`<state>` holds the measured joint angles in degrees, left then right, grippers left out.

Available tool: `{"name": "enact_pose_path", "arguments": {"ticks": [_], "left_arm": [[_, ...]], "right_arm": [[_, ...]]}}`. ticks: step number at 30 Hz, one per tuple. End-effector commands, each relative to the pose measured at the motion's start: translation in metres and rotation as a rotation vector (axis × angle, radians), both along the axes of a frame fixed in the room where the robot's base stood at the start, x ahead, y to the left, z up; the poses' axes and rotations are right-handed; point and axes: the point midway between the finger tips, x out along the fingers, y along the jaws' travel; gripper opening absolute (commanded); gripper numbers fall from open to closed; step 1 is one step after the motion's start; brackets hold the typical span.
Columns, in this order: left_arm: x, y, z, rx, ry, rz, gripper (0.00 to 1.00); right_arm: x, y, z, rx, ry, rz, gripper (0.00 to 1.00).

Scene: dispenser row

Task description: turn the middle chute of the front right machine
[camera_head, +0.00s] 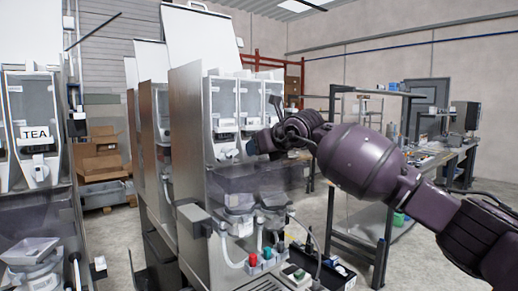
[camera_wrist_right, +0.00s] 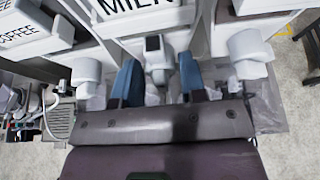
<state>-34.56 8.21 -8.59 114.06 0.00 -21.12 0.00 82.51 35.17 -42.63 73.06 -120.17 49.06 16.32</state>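The front right machine (camera_head: 192,120) stands in the middle of the head view, with several clear canisters at its top. My right gripper (camera_head: 254,146) reaches in from the right to the front of the canisters and hides the middle chute there. In the right wrist view, the white middle chute (camera_wrist_right: 158,62) is below the MILK label (camera_wrist_right: 145,8). The two blue fingers of my right gripper (camera_wrist_right: 157,82) are apart, one on each side of this chute. I cannot tell whether they touch it. My left gripper is not in view.
White chutes flank the middle one, on the left (camera_wrist_right: 87,72) and the right (camera_wrist_right: 249,52). Mixing bowls (camera_head: 240,200) and hoses are below the canisters. A TEA machine (camera_head: 35,165) stands at left. A workbench (camera_head: 440,158) is behind my right arm.

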Motion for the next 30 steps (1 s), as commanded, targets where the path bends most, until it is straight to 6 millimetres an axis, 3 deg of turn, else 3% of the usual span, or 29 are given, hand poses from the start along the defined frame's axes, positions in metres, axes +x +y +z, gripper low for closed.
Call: {"name": "enact_pose_path", "arguments": {"ticks": [9, 15, 30], "left_arm": [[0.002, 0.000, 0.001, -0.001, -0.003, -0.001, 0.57], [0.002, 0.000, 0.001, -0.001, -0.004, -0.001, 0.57], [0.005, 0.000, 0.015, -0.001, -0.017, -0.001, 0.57]], "right_arm": [[0.001, 0.001, 0.000, 0.001, -0.001, 0.000, 0.38], [0.001, 0.001, 0.000, 0.001, -0.001, 0.000, 0.08], [0.002, -0.001, 0.002, 0.127, 0.091, -0.002, 0.07]]}}
